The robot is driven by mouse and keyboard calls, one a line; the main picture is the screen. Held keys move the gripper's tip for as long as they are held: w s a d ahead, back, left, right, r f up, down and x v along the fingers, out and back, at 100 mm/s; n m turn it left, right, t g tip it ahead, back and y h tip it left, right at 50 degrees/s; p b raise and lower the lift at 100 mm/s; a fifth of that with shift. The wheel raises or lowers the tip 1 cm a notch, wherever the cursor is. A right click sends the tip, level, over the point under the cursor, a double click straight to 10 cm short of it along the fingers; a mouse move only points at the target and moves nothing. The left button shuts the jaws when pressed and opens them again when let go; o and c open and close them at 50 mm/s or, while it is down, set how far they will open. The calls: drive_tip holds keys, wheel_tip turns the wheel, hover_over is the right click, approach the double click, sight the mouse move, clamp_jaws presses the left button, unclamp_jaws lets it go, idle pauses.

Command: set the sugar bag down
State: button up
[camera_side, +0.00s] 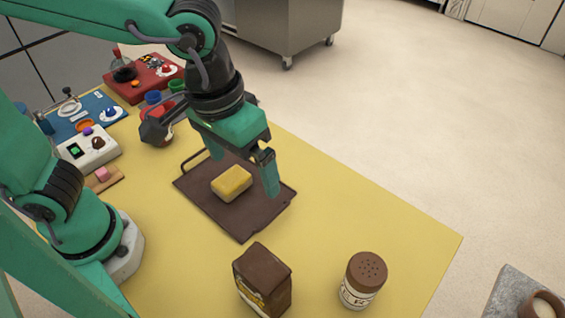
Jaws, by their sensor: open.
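A brown bag (262,278) with a pale and yellow label stands upright on the yellow table, at the bottom middle; it looks like the sugar bag, but I cannot read its label. My gripper (243,172) is open and empty, well behind the bag and apart from it. Its fingers point down over a dark brown tray (245,222). A yellow block (232,183) lies on that tray, below and between the fingers. I cannot tell how far above the block the fingertips are.
A shaker with a brown lid (366,270) stands right of the bag. A white device (88,148), a blue tray (85,117) and a red tray (140,85) crowd the back left. The yellow table (390,222) is clear on the right, up to its edge.

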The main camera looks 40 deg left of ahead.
drive_tip(key=a+r+t+y, duration=0.1)
drive_tip(key=a+t, duration=0.3)
drive_tip(key=a, duration=1.7)
drive_tip(key=shift+a+r, duration=0.3)
drive_tip(key=shift+a, duration=0.05)
